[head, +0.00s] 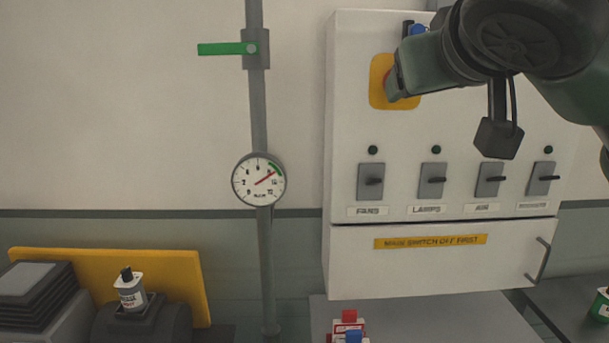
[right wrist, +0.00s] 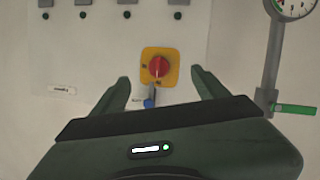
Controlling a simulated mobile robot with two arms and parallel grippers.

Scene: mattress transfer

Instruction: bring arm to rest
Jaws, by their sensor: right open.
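My right arm comes in from the top right of the head view, with its gripper (head: 394,84) in front of the yellow plate (head: 378,98) of the main switch and hiding much of it. In the right wrist view, which is upside down, my right gripper (right wrist: 161,78) is open and empty. The red knob (right wrist: 158,67) on its yellow plate (right wrist: 173,54) shows between and a little beyond the fingertips. I cannot tell whether a finger touches it. A blue item (right wrist: 150,103) is beside the plate. My left gripper is not in view.
The white cabinet (head: 345,140) carries several grey lever switches (head: 371,181) and a lower panel with a handle (head: 538,262). A gauge (head: 259,180) and a green valve lever (head: 222,49) are on the pipe to its left.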

